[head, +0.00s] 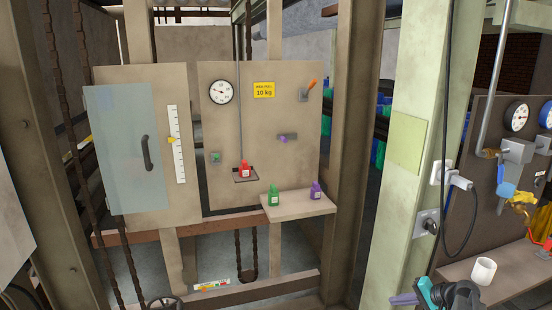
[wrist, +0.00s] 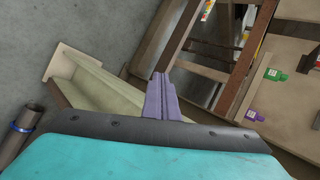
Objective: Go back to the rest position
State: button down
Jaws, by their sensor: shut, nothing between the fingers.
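My gripper (head: 403,299) is at the lower right edge of the head view, low in front of the pale green post (head: 405,150). Its purple fingers point left, and the teal wrist shows behind them. In the wrist view the fingers of my gripper (wrist: 161,97) are together with nothing between them. They hang over a beam and the grey floor, apart from the weights. A red weight (head: 245,170) stands on a small hanging tray (head: 236,180). A green weight (head: 273,196) and a purple weight (head: 315,190) stand on the shelf (head: 300,207).
A panel with a dial (head: 221,92) and a lever (head: 309,87) stands behind the shelf. A cabinet with a glass door (head: 123,150) is at left. A white mug (head: 483,271) stands on a bench at right, near my arm. A cable hangs from the socket (head: 440,173).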

jog(key=s+a+f+n+g+h, duration=0.25)
jog(key=s+a+f+g, duration=0.45)
jog(key=s+a+f, duration=1.25)
jog(key=s+a+f+n+g+h, duration=0.1)
jog(key=s+a+f+n, duration=0.1)
jog(key=s, duration=0.5)
jog(key=s+a+f+n+g+h, duration=0.2)
jog(key=s+a+f, duration=0.1)
jog(key=s, duration=0.5)
jog(key=s+a+f+n+g+h, duration=0.1)
jog(key=s+a+f+n+g, duration=0.1)
jog(key=s, duration=0.6)
jog(key=shift+a+f+h, duration=0.35)
jog(key=shift+a+f, duration=0.35)
jog(key=shift+f, duration=0.1)
